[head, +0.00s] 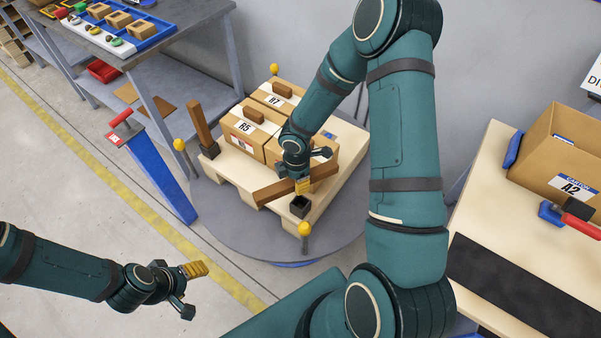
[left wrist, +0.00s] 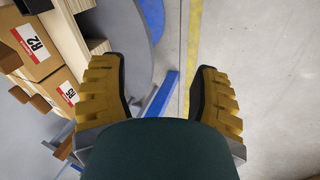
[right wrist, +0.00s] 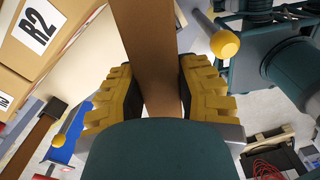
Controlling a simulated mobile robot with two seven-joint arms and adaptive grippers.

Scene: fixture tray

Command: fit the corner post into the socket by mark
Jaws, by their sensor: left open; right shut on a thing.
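The brown corner post (head: 267,191) lies nearly level in my right gripper (head: 303,185), which is shut on it; it also fills the gap between the fingers in the right wrist view (right wrist: 148,45). A black square socket (head: 300,207) is on the pallet's near corner, just below that gripper, apart from the post. A second brown post (head: 199,122) stands slightly leaning in a black socket (head: 210,151) at the pallet's left corner. My left gripper (head: 195,289) is open and empty, over the floor at lower left; it shows empty in the left wrist view (left wrist: 160,85). I cannot make out a mark.
The wooden pallet (head: 234,181) stands on a round grey platform (head: 225,214) and carries cartons, including R5 (head: 240,133) and R7 (head: 270,97). Yellow-topped stanchions (head: 304,230) ring it. A blue stand (head: 160,170) is at left. The floor around my left gripper is clear.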

